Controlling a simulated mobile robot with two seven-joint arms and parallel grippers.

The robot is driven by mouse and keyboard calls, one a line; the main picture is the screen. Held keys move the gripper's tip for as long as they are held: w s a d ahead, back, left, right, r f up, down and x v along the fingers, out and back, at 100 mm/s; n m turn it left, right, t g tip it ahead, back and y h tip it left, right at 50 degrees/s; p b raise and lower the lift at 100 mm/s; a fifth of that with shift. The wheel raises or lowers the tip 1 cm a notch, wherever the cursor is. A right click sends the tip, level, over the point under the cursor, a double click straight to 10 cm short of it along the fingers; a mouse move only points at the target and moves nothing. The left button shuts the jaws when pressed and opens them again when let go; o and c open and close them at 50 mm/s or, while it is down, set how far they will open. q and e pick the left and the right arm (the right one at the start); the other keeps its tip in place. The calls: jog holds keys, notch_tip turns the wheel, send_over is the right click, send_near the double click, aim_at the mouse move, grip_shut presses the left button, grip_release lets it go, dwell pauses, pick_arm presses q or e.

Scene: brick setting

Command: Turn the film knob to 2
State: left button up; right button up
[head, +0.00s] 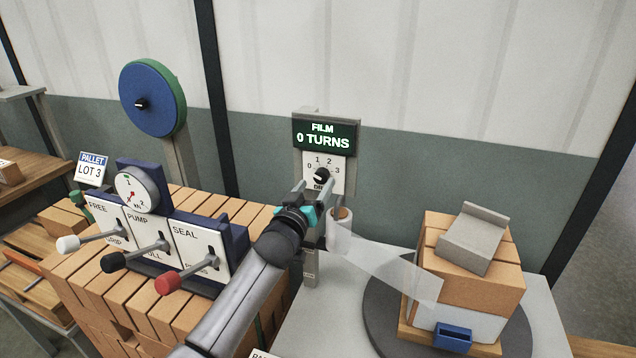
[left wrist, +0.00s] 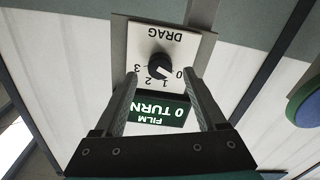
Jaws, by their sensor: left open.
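The film knob (head: 321,175) is a small black dial on a white plate (head: 338,160) marked 0, 1, 2 and 3, with DRAG lettered below. The green display (head: 326,134) above it reads FILM 0 TURNS. In the left wrist view the knob (left wrist: 160,66) appears upside down, and its white mark points toward the 0 side. My left gripper (head: 317,186) is open in front of the plate. In the left wrist view its two fingers (left wrist: 160,80) reach toward the knob from either side, with nothing between them; contact is not visible. My right gripper is not in view.
A film roll (head: 340,232) stands beside my left gripper, its clear film running to a brick stack (head: 470,262) on a dark turntable (head: 378,325). A panel with FREE, PUMP and SEAL levers (head: 150,240) stands left, on bricks. A blue reel (head: 150,98) rises behind.

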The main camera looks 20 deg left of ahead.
aim_at(321, 176)
pick_arm(q)
jog(key=shift+w+d, duration=0.1)
jog(key=shift+w, duration=1.3)
grip_shut()
